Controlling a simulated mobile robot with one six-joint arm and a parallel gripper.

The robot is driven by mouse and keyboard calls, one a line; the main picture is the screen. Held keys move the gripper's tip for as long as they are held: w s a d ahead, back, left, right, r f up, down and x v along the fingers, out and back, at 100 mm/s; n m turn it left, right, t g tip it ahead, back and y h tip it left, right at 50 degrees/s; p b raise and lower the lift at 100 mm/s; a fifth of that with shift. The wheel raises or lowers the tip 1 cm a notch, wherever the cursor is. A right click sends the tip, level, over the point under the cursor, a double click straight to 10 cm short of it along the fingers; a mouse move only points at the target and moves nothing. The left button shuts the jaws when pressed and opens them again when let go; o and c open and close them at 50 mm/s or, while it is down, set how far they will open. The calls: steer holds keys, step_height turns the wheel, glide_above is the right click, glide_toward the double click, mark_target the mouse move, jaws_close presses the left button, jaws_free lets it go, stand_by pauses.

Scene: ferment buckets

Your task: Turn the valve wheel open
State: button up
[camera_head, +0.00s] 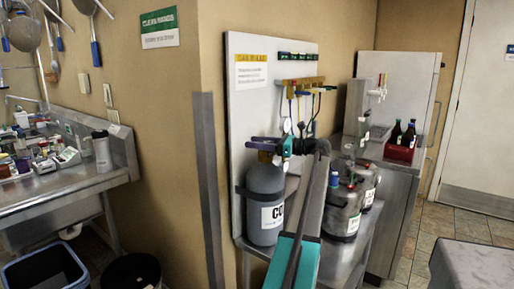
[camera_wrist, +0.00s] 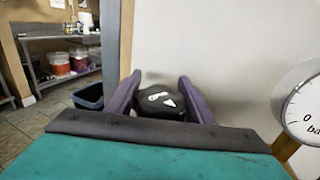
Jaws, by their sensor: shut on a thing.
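The valve wheel (camera_wrist: 160,101) is black with white marks on its face. In the wrist view it sits between the two purple fingers of my gripper (camera_wrist: 160,82), which are shut on it from either side. In the head view my gripper (camera_head: 263,145) is at the top of the grey gas cylinder (camera_head: 262,190), and the wheel is hard to make out there behind the fingers. The cylinder stands upright against the white panel, with a white label on its front. Which way the wheel is turned cannot be told.
A round dial gauge (camera_wrist: 304,110) is close at the right in the wrist view. The white panel (camera_head: 244,85) carries a yellow manifold (camera_head: 300,82) with hanging hoses. Metal kegs (camera_head: 343,210) stand right of my arm on the steel bench. A wall corner (camera_head: 208,180) is at the left.

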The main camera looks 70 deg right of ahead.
steer(key=shift+a+n+g+y, duration=0.25)
steer(key=shift+n+y, duration=0.55)
steer(key=shift+y, duration=0.4)
steer(key=shift+a+n+g+y, duration=0.15)
steer(key=shift+n+g+y, duration=0.2)
steer(key=shift+n+y, duration=0.65)
steer(key=shift+a+y, duration=0.15)
steer(key=shift+y, duration=0.35)
steer(key=shift+s+a, duration=0.1)
steer(key=shift+a, duration=0.05)
steer(key=o, duration=0.8)
steer(key=shift+s+r+p, duration=0.15)
steer(key=shift+s+p, duration=0.1)
steer(key=shift+p, duration=0.3)
